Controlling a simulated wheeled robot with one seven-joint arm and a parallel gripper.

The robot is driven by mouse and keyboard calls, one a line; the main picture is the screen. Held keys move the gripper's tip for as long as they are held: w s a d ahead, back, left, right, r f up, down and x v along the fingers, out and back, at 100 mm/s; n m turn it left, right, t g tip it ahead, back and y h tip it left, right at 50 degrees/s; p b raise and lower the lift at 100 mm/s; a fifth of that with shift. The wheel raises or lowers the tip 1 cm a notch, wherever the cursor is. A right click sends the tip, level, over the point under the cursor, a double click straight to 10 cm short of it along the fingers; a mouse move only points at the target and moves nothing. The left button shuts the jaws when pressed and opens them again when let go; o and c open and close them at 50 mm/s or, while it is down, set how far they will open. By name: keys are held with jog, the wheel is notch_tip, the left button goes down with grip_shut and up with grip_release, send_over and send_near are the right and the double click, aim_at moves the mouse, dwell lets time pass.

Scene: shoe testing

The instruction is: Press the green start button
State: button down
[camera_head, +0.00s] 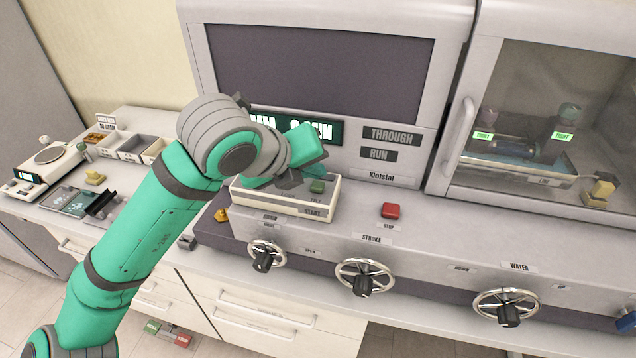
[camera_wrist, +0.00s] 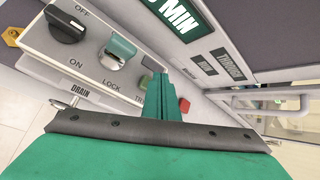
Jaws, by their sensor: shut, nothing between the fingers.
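The green start button (camera_head: 317,187) sits on top of a cream control box (camera_head: 262,199), above a START label. My gripper (camera_head: 290,180) is over the box, just left of the button in the head view; I cannot tell whether it touches it. In the wrist view my gripper's green fingers (camera_wrist: 165,95) are together and empty. They cover the right end of the box (camera_wrist: 50,50). A small green patch (camera_wrist: 145,82) shows beside the fingers and may be the button, mostly hidden.
A black knob (camera_wrist: 66,25) and a lever switch (camera_wrist: 118,50) stand on the box. A red stop button (camera_head: 390,211) is to the right. Handwheels (camera_head: 365,277) line the machine's front. A dark screen (camera_head: 320,62) rises behind, and a glass-fronted chamber (camera_head: 545,120) stands right.

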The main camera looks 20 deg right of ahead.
aim_at(314, 188)
jog(key=shift+f, duration=0.2)
dwell(0.6)
jog(key=shift+f, duration=0.25)
jog(key=shift+f, duration=0.55)
dwell(0.7)
jog(key=shift+r, duration=0.95)
jog(key=shift+r, duration=0.15)
jog(key=shift+r, duration=2.4)
